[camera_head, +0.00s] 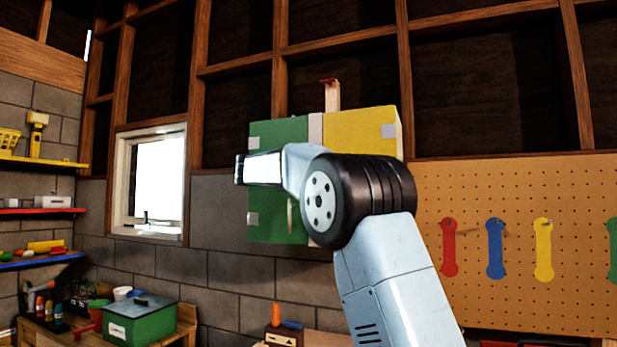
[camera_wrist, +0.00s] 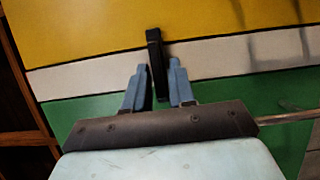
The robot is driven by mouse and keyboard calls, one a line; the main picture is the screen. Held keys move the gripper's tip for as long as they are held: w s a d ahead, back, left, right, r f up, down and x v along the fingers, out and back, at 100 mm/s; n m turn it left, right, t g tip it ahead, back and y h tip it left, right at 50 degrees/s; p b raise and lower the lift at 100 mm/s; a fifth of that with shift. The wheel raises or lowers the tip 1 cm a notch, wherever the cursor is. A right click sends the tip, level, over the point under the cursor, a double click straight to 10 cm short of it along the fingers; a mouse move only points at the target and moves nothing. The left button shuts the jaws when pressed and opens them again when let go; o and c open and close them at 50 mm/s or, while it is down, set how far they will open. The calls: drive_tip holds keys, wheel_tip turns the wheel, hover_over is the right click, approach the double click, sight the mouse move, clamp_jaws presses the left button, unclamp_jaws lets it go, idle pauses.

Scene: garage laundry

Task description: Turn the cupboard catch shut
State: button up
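The cupboard has a green door (camera_head: 265,133) on the left and a yellow part (camera_head: 355,130) on the right, with a pale strip (camera_head: 315,128) between them. In the wrist view, the black catch (camera_wrist: 155,46) lies across the pale strip, from the yellow part toward the green door. My gripper (camera_wrist: 159,75) is open, with its two blue fingers on either side of the catch. The left finger looks very close to it, and a small gap shows at the right finger. I cannot tell whether either touches. In the head view my arm hides the catch and the fingertips.
A thin grey bar handle (camera_wrist: 287,116) sits on the green door beside my gripper. A pegboard (camera_head: 480,200) with coloured hanging tools is right of the cupboard. A window (camera_head: 155,178) and shelves are to the left. A green box (camera_head: 150,325) stands on the bench below.

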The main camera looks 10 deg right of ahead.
drive_tip(key=shift+o, duration=1.2)
drive_tip(key=shift+w+a+f, duration=0.15)
drive_tip(key=v, duration=1.3)
drive_tip(key=shift+a, duration=0.35)
